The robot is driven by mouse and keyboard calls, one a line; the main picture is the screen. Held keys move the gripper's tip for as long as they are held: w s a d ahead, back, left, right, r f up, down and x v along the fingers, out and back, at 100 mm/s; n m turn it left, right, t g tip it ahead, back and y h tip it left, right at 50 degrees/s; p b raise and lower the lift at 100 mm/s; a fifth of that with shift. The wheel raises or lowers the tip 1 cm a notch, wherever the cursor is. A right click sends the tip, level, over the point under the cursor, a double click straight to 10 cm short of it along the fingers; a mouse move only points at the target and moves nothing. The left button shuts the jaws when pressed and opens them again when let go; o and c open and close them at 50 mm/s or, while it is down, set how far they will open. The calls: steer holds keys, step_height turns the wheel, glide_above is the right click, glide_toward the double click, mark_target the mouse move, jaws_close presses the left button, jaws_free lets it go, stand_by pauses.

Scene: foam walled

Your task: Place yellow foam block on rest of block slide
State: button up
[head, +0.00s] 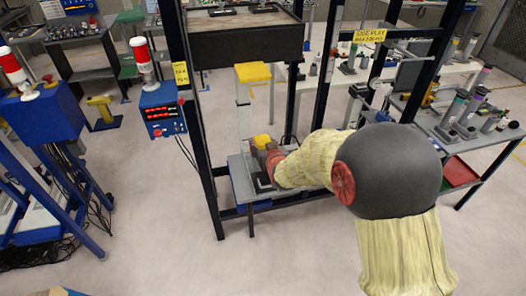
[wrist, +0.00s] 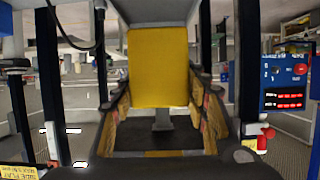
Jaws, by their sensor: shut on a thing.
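My gripper (head: 264,157) reaches into the dark-framed station from the right and is shut on the yellow foam block (head: 263,141). In the wrist view the yellow foam block (wrist: 158,66) sits between the two worn fingers, its broad face toward the camera. In the head view the held block is beside the lower part of a pale upright (head: 243,115) topped by a yellow piece (head: 252,73). I cannot tell for certain which part is the block slide's rest. The gripper partly hides the dark base area (head: 262,183) below the block.
Black posts (head: 201,140) stand around the low station table (head: 236,163). A blue control box (head: 163,112) with a red-and-white lamp (head: 141,55) is to the left. A dark box (head: 230,45) hangs above. A side table with several cylinders (head: 463,110) is at right. The front floor is open.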

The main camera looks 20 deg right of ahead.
steer(key=shift+f, duration=1.35)
steer(key=shift+f+b, duration=0.1)
steer(key=shift+b, duration=0.2)
steer(key=o, duration=1.2)
steer(key=shift+c, duration=0.2)
